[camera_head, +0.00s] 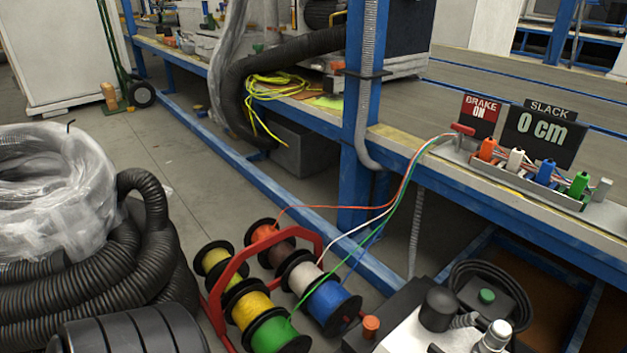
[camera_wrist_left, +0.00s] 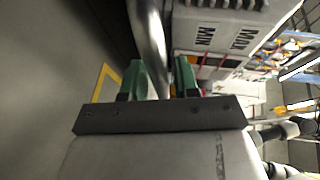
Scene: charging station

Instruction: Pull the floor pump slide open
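I cannot pick out a floor pump slide for certain in either view. In the left wrist view my left gripper (camera_wrist_left: 162,80) has two green fingers standing apart. A shiny metal tube (camera_wrist_left: 150,35) runs down to the gap between them; I cannot tell whether it touches them. A grey block marked MIN and MAX (camera_wrist_left: 220,32) is just right of the tube. In the head view a black unit with a green knob and a coiled black hose (camera_head: 487,295) stands at the lower right; I cannot tell if it is the pump. My right gripper shows in neither view.
A red-framed rack of coloured wire spools (camera_head: 243,267) stands on the floor, its wires running to a bench (camera_head: 405,140) with a BRAKE ON sign (camera_head: 479,115) and a 0 cm display (camera_head: 540,130). Coiled black hose (camera_head: 90,290) fills the left. Grey floor (camera_head: 150,145) is clear behind.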

